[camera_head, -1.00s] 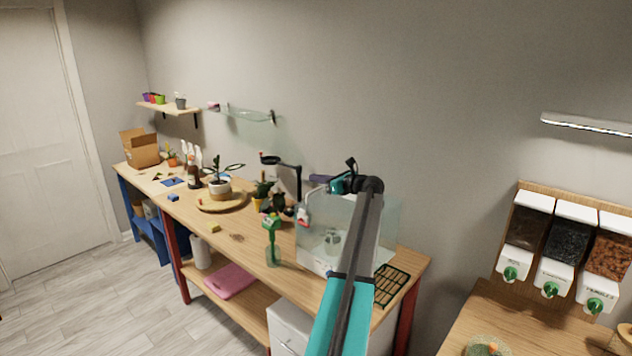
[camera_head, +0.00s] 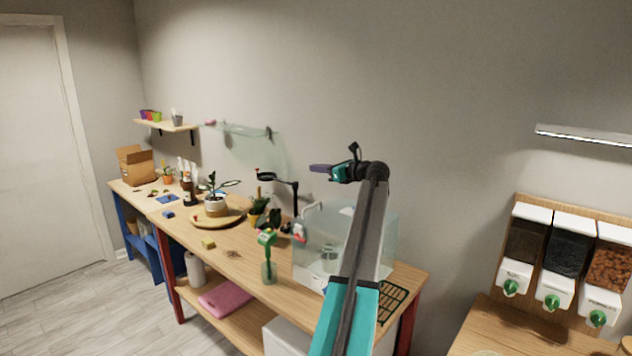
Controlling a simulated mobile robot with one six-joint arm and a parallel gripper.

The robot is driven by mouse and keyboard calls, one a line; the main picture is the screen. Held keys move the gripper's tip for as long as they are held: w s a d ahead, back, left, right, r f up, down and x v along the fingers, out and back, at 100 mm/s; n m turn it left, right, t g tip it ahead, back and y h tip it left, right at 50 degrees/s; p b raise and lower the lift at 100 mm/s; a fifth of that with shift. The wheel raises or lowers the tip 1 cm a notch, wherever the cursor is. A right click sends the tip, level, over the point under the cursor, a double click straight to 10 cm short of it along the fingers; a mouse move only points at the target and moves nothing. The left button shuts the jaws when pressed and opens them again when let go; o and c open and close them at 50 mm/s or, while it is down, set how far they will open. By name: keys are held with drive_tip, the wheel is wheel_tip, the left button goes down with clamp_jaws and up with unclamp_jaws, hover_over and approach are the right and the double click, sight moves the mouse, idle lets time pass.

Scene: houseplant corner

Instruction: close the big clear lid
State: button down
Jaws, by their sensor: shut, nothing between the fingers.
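A big clear box (camera_head: 312,262) stands near the right end of the long wooden workbench, with small pale items inside. My arm crosses in front of it and hides part of it. I cannot clearly make out the clear lid or tell its angle. My gripper (camera_head: 322,168) is shut and empty. It shows above the box, against the grey wall, pointing left.
A green spray bottle (camera_head: 268,258) stands left of the box. A dark lamp-like stand (camera_head: 294,192) rises behind it. A green rack (camera_head: 392,302) lies to its right. A potted plant (camera_head: 214,204) and a cardboard box (camera_head: 136,166) are farther left. Dispensers (camera_head: 565,258) hang at right.

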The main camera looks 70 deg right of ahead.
drive_tip(key=shift+s+r, duration=0.15)
drive_tip(key=shift+r, duration=0.6)
